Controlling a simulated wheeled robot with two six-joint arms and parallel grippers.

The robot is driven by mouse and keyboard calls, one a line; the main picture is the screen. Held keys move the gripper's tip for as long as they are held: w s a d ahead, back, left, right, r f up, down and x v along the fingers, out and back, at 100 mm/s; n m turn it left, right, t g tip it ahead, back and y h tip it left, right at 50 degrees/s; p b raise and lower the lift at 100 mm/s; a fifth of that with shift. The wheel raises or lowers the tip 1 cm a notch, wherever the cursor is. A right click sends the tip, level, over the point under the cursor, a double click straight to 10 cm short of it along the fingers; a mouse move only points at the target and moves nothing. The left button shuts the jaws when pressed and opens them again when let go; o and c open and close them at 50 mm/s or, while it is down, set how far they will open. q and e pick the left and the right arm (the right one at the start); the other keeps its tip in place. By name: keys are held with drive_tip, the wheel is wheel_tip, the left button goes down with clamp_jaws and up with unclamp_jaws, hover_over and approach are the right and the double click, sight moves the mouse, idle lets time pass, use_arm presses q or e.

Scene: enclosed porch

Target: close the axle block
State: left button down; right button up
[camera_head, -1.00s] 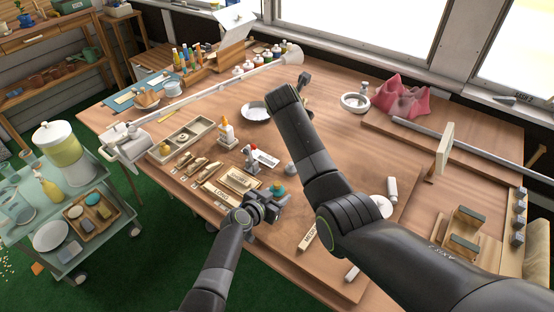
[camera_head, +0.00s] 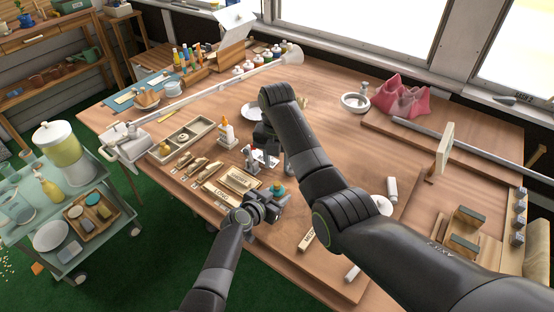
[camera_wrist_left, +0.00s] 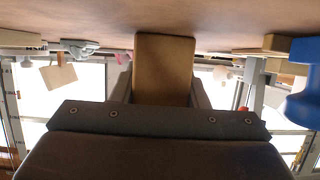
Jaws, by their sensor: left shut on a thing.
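My left gripper (camera_head: 276,200) is low over the work board at the near side of the table. In the left wrist view a tan wooden block (camera_wrist_left: 164,70) sits between its fingers, and the gripper is shut on it. I cannot tell whether this is the axle block. A pale wooden piece (camera_head: 240,180) lies in a light frame just left of the gripper. A small teal-topped thing (camera_head: 278,187) is beside the gripper. My right gripper (camera_head: 268,150) points down beside a small red-tipped clamp (camera_head: 249,156); its fingers are too small and dark to read.
A glue bottle (camera_head: 226,133) stands behind the wooden pieces. A compartment tray (camera_head: 188,137) is at the left. The middle back of the table is clear.

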sight(277, 183)
drive_tip(key=shift+f, duration=3.95)
drive_tip(key=shift+c, duration=0.5)
